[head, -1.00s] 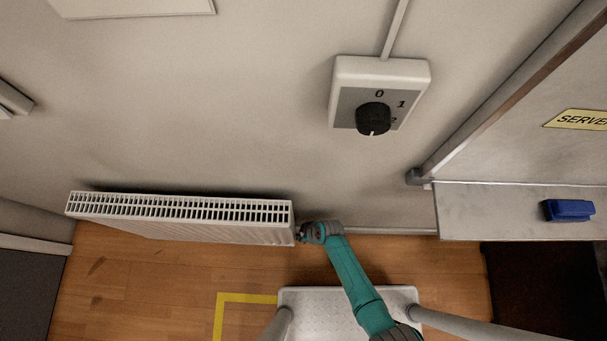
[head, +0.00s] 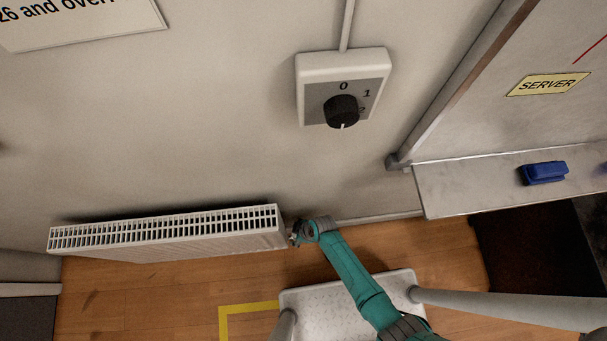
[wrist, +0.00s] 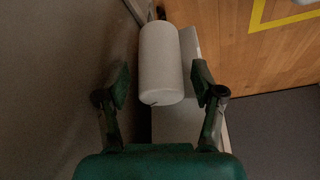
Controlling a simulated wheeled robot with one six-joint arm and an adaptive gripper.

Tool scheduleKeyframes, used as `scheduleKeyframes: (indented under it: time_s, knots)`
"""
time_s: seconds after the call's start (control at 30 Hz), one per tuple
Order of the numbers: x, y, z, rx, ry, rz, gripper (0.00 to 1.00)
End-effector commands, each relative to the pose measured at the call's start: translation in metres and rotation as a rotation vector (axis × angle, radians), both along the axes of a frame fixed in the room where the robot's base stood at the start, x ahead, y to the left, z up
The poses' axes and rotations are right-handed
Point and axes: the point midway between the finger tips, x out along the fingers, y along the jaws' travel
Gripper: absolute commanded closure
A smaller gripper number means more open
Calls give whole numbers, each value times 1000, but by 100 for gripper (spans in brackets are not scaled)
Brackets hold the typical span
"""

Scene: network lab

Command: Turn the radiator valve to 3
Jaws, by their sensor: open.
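The radiator valve is a white cylinder-shaped head (wrist: 160,62) in the wrist view, with a small dark mark at its near end. No numbers are readable on it. My gripper (wrist: 162,86) is open, with one finger on each side of the valve and gaps visible between the fingers and the valve. In the head view the white radiator (head: 170,236) stands low along the wall, and my teal arm reaches down to its right end. My arm mostly hides the valve and fingers there.
A wall box with a black dial (head: 341,111) marked 0, 1, 2 hangs above. A whiteboard ledge (head: 450,184) with a blue eraser (head: 543,173) juts out at right. In the wrist view, the wall (wrist: 60,70) is close on the left.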

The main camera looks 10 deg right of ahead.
Motion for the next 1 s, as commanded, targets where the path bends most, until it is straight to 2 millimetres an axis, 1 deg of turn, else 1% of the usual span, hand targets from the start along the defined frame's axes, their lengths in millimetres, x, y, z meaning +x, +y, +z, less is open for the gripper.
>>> scheduleKeyframes:
  time_s: [0.3, 0.5, 0.7, 1.0]
  knots:
    - [-7, -19, 48, 0, -1, -3, 32]
    - [-10, -30, 76, 0, -1, -3, 32]
    - [-13, -36, 92, 0, 0, -1, 32]
    - [-13, -37, 95, 0, 2, -1, 32]
